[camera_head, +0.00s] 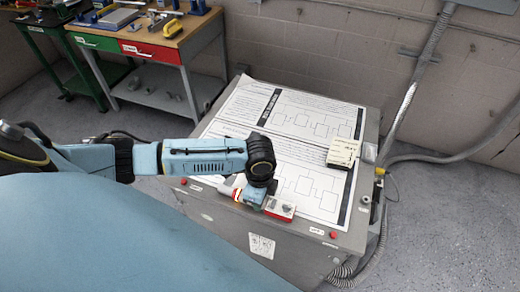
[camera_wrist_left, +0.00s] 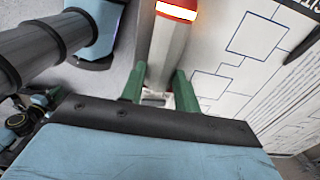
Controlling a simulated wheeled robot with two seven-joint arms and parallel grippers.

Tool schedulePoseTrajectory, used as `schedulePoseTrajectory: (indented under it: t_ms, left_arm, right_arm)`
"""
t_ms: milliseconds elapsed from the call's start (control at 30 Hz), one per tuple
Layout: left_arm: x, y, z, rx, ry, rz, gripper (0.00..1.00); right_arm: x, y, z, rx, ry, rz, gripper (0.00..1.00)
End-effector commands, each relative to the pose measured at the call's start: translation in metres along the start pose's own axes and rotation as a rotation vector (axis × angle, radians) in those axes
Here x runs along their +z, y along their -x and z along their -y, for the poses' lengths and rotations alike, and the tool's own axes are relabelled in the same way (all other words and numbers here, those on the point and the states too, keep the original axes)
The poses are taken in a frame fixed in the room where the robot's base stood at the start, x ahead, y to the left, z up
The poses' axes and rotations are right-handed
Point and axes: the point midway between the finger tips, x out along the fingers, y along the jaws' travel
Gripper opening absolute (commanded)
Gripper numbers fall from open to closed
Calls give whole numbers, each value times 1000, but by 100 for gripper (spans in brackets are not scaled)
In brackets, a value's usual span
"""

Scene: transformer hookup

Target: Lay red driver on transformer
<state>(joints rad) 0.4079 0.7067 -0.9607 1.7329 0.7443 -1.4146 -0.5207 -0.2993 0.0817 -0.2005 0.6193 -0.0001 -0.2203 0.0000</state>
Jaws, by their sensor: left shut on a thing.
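The transformer (camera_head: 330,232) is a grey metal cabinet with white printed diagram sheets on its top. My left gripper (camera_head: 255,196) is over the front edge of that top, with its fingertips mostly hidden by the wrist. In the left wrist view, its green fingers (camera_wrist_left: 158,88) are shut on the red driver (camera_wrist_left: 177,10), which shows a grey body and a bright red end with a pale band. The diagram sheet lies right of the fingers there. Red and white parts show on both sides of the gripper in the head view; I cannot tell which belong to the driver. My right gripper is out of view.
A cream block (camera_head: 343,151) sits on the right side of the sheets (camera_head: 292,135). Conduit and cable (camera_head: 402,100) run beside the cabinet's right side. A tool bench (camera_head: 150,50) stands at the back left. The back and middle of the top are clear.

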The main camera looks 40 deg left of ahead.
Motion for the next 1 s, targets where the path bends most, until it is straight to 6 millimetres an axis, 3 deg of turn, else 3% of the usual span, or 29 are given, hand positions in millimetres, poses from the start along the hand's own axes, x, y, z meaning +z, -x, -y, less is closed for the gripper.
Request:
schedulePoseTrajectory:
  t_ms: [67,100,233,633,1000]
  left_arm:
    - [0,0,0,1,0,0,0]
    - [0,-1,-1,3,0,2,37]
    - [0,-1,-1,3,0,2,53]
    - [0,10,0,-1,-1,-1,53]
    - [0,84,1,-1,-1,-1,53]
  right_arm:
    - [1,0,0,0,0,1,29]
    - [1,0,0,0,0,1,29]
    - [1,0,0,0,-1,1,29]
    - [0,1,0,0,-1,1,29]
    - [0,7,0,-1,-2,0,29]
